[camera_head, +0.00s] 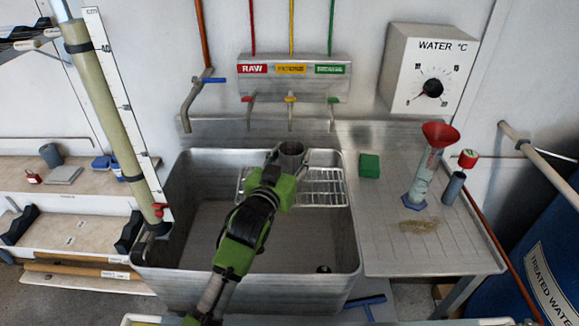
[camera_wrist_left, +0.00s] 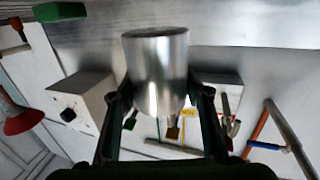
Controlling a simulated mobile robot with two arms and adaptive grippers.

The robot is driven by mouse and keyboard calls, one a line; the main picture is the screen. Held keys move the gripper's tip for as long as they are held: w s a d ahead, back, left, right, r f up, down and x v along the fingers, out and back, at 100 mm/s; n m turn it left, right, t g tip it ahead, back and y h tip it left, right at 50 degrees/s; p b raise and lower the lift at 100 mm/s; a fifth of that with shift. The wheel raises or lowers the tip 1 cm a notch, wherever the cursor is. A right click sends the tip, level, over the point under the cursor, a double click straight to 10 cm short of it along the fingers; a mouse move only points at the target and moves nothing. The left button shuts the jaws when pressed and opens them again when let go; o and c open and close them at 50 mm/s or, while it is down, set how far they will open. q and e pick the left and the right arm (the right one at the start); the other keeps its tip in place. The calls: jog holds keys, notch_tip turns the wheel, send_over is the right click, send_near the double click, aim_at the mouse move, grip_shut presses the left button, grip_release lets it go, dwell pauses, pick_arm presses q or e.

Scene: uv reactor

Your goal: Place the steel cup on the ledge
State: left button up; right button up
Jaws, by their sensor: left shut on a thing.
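The steel cup (camera_head: 291,154) is held in my left gripper (camera_head: 288,163), over the back part of the sink and the wire rack, below the taps. In the left wrist view the cup (camera_wrist_left: 157,75) sits between the two fingers of the gripper (camera_wrist_left: 160,105), one on each side. The ledge (camera_head: 230,130) appears to be the steel strip along the wall behind the sink, beyond the cup. A gap to the ledge cannot be judged exactly. My right gripper is not in view.
The sink (camera_head: 345,235) has a wire rack (camera_head: 325,188) at its back. A green block (camera_head: 369,166), a red funnel (camera_head: 440,134) in a cylinder and a dark bottle (camera_head: 453,188) stand on the drainboard (camera_head: 450,250).

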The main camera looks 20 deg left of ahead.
aim_at(290, 167)
pick_arm(q)
jog(key=shift+w+a+f, duration=0.25)
jog(key=shift+w+f, duration=0.2)
jog(key=shift+f, duration=0.1)
jog(key=shift+w+a+f, duration=0.2)
jog(key=shift+w+f, duration=0.2)
jog(key=shift+f, duration=1.95)
jog(key=o, duration=1.2)
jog(key=shift+c, duration=0.2)
jog(key=shift+r, duration=0.1)
jog(key=shift+r, duration=0.1)
jog(key=s, duration=0.7)
jog(key=shift+s+a+r, duration=0.15)
jog(key=shift+s+a, duration=0.05)
